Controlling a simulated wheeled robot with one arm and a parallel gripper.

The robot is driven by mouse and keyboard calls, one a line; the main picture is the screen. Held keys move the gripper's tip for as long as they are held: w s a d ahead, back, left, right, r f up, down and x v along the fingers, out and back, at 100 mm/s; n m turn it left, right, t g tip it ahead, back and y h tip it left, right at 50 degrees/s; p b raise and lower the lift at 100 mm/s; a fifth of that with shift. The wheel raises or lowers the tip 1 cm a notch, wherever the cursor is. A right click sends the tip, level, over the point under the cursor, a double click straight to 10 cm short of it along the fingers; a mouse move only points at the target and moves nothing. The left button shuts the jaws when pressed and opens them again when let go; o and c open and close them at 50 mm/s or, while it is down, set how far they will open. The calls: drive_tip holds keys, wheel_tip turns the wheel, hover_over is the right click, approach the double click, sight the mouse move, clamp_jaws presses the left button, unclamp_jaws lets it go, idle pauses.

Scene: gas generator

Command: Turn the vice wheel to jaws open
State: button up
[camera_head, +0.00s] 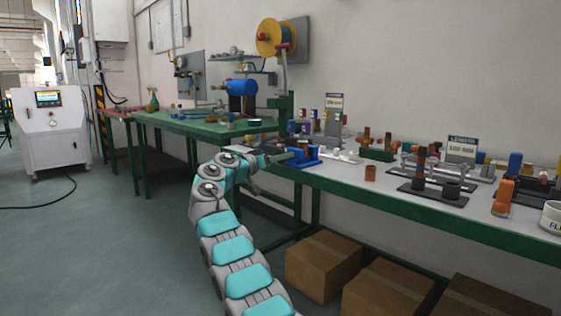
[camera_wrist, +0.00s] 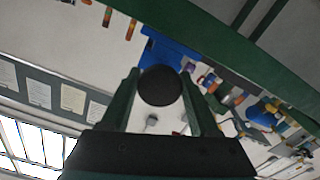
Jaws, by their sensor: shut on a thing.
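The blue vice (camera_head: 302,160) sits at the left end of the grey-topped bench. It also shows in the wrist view (camera_wrist: 165,50), behind a dark round wheel (camera_wrist: 160,86). My gripper (camera_wrist: 160,75) has its two green fingers on either side of this wheel and is shut on it. In the head view my gripper (camera_head: 279,156) reaches the vice from the left, and the wheel cannot be made out there. The jaw gap of the vice is too small and partly hidden to judge.
The grey-topped bench (camera_head: 385,200) holds pipe fittings, racks and signs to the right of the vice. A green bench (camera_head: 190,125) with a blue tank (camera_head: 241,87) stands behind. Cardboard boxes (camera_head: 322,262) lie below. The floor at left is mostly clear.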

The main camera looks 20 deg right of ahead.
drive_tip(key=shift+r+n+p, duration=0.15)
drive_tip(key=shift+n+p, duration=0.25)
drive_tip(key=shift+n, duration=0.8)
drive_tip(key=shift+n+p, duration=0.55)
drive_tip(key=shift+n, duration=0.55)
drive_tip(key=o, duration=1.3)
drive_tip(key=shift+o, duration=0.2)
drive_tip(key=b+v, duration=0.1)
drive_tip(key=v, duration=0.6)
drive_tip(key=shift+s+a, duration=0.15)
drive_tip(key=shift+a, duration=0.2)
